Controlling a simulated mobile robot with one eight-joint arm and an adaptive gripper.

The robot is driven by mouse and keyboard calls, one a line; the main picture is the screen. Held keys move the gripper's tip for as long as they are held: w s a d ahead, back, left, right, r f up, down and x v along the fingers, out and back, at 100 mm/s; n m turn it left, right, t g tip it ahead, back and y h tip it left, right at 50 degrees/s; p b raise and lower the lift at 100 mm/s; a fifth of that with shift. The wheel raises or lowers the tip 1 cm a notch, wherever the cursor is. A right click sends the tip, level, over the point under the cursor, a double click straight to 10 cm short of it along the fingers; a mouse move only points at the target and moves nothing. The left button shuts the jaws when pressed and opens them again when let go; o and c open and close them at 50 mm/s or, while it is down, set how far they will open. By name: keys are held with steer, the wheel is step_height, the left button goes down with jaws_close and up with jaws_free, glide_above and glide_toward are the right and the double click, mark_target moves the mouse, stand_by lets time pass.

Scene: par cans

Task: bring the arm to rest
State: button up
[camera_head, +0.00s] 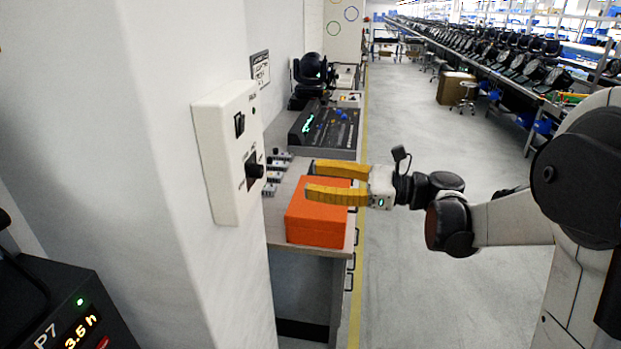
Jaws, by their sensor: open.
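My gripper (310,181) has two yellow fingers, spread apart with nothing seen between them. It points left, above or in front of an orange box (316,224) on the workbench; I cannot tell the exact gap between them. My arm (513,217) reaches in from the right side of the picture, roughly level, over the open floor.
A white wall panel (222,150) with a switch and a black knob juts out left of the fingers. A control console (325,130) and a black moving-head lamp (313,70) stand farther back on the workbench (336,257).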

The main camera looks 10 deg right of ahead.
steer(key=s+a+f+n+g+h+b, duration=0.1)
steer(key=s+a+f+n+h, duration=0.2)
steer(key=s+f+n+h, duration=0.7)
steer(key=s+d+f+n+h, duration=0.2)
steer(key=s+d+n+h, duration=0.1)
steer(key=s+d+n, duration=0.2)
steer(key=s+d+f+n+t+h+b, duration=0.1)
steer(key=s+d+f+n+h, duration=0.2)
steer(key=s+d+n, duration=0.2)
steer(key=shift+s+f+n+h, duration=0.15)
steer(key=shift+s+n+h, duration=0.15)
steer(key=shift+s, duration=0.8)
steer(key=shift+d, duration=0.1)
